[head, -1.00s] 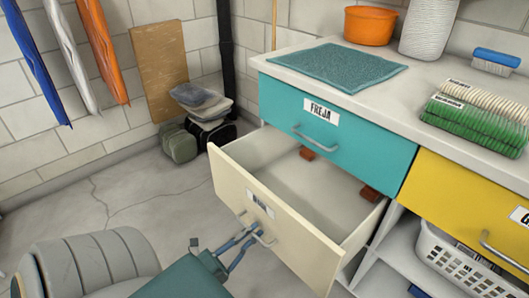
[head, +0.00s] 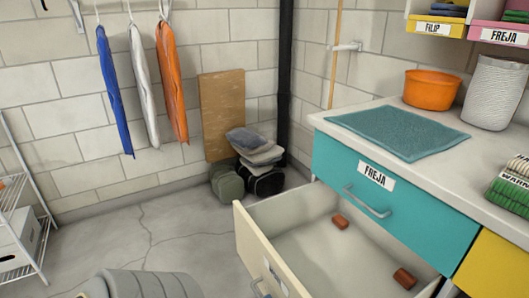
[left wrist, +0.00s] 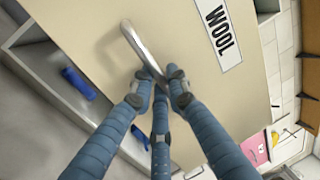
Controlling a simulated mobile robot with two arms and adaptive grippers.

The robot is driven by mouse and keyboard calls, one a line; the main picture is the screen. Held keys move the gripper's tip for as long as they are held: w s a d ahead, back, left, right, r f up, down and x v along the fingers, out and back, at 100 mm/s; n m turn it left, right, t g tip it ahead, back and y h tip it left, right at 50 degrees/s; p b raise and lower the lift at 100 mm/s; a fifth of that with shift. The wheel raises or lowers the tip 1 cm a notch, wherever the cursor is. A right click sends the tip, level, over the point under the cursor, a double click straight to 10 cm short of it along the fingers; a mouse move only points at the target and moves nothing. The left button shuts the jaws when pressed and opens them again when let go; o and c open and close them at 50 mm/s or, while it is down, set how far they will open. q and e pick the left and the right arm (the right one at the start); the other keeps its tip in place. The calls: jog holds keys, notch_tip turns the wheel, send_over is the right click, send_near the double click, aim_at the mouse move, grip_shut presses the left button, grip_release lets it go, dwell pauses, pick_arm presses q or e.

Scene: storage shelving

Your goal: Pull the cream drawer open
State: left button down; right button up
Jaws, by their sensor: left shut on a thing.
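The cream drawer (head: 252,248) stands pulled out below the teal drawer in the head view, its inside showing. Two reddish-brown blocks (head: 341,221) lie in it. In the left wrist view its cream front (left wrist: 90,30) fills much of the picture, with a label reading "WOOL" (left wrist: 219,33). My left gripper (left wrist: 160,86) is shut on the metal bar handle (left wrist: 136,42), with its blue fingers around one end of the bar. In the head view only a part of the handle (head: 258,288) shows at the bottom edge. My right gripper is not in view.
The teal drawer (head: 340,170) marked "FREJA" is shut above it, under a pale counter (head: 330,120) with a teal mat (head: 398,132). Stacked bags (head: 253,160) stand by the wall. A white rack (head: 25,225) is far left.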

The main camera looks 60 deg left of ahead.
pick_arm(q)
jog(key=c, duration=1.8)
grip_release()
jog(key=shift+r, duration=0.1)
jog(key=shift+s, duration=0.3)
jog(key=v, duration=1.1)
jog(key=shift+s, duration=0.25)
